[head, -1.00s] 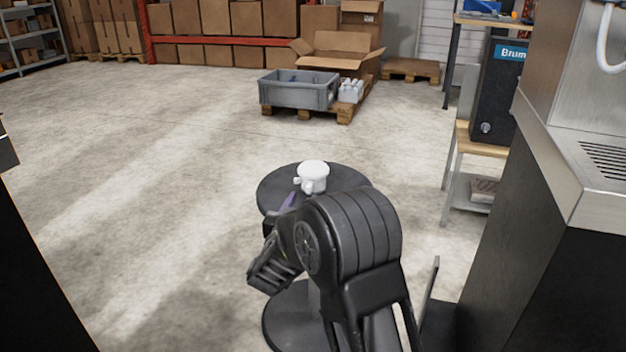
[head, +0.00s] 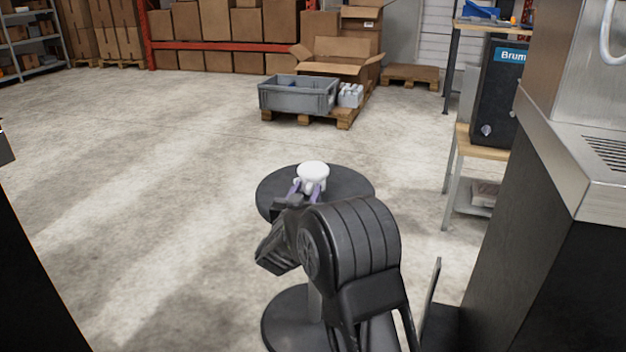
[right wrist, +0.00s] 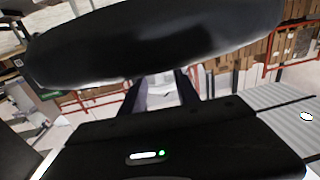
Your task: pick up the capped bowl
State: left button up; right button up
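The capped bowl (head: 313,168), small and white with a rounded top, stands upright on the small round black table (head: 352,186) in the head view. My right gripper (head: 307,188) reaches it from the near side. Its two purple fingertips are spread apart at the bowl's near side, with white showing between them; whether they touch it I cannot tell. In the right wrist view the two dark fingers (right wrist: 162,90) are also apart, with a pale blurred patch between them. My right arm hides the table's near edge. My left gripper is not in view.
A grey crate (head: 298,94) and an open carton stand on a pallet (head: 346,115) behind the table. A tall dark cabinet with a steel top (head: 575,150) stands close on the right. The floor left of the table is clear.

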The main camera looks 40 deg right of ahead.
grip_shut()
dwell(0.4)
dwell(0.4)
